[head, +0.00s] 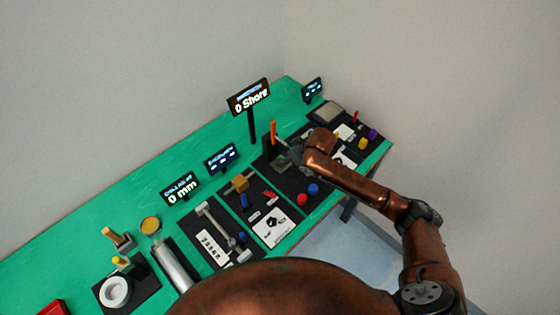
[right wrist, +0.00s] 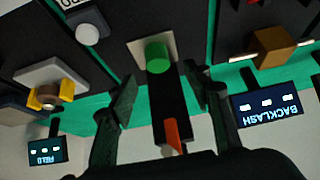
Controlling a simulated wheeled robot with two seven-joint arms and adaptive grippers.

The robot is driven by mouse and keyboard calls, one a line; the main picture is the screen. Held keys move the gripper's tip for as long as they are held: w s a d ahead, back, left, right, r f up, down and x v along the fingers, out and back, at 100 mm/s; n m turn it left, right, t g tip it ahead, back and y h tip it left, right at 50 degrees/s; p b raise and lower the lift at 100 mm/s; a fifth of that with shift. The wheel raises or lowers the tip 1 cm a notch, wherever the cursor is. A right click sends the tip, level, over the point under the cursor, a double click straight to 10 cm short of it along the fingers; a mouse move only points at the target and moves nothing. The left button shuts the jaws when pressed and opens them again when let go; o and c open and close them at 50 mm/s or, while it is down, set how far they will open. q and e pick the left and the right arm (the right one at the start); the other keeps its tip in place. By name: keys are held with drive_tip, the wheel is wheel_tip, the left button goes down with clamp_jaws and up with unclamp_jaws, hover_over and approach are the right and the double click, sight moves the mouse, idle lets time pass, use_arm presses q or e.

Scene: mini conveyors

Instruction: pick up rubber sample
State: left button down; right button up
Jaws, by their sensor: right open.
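A short green cylinder (right wrist: 158,55), which looks like the rubber sample, sits on a pale square plate (right wrist: 137,47) in the right wrist view. My right gripper (right wrist: 165,88) is open, with one finger on each side of the black stand that has an orange lever (right wrist: 172,133). The green cylinder shows between and beyond the fingertips, and I see no contact with it. In the head view my right gripper (head: 288,156) is over the dark mat below the Shore display (head: 249,98); the cylinder is not clear there. My left gripper is not in view.
The orange-topped stand (head: 273,133) is close to my right gripper. Red (head: 302,200) and blue (head: 314,189) pieces lie on the mat in front. The backlash display (right wrist: 268,103) and a brown block (right wrist: 272,45) stand at right in the wrist view.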

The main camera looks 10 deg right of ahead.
drive_tip(key=x, duration=0.4)
drive_tip(key=shift+d+f, duration=0.1)
drive_tip(key=shift+d, duration=0.1)
drive_tip(key=shift+w+a+f+b, duration=0.1)
drive_tip(key=shift+w+f+b, duration=0.1)
drive_tip(key=shift+f+b, duration=0.1)
drive_tip(key=shift+w+a+f, duration=0.1)
drive_tip(key=shift+f, duration=0.05)
drive_tip(key=c, duration=1.2)
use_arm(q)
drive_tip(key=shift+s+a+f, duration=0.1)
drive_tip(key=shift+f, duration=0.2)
use_arm(e)
drive_tip(key=shift+c, duration=0.2)
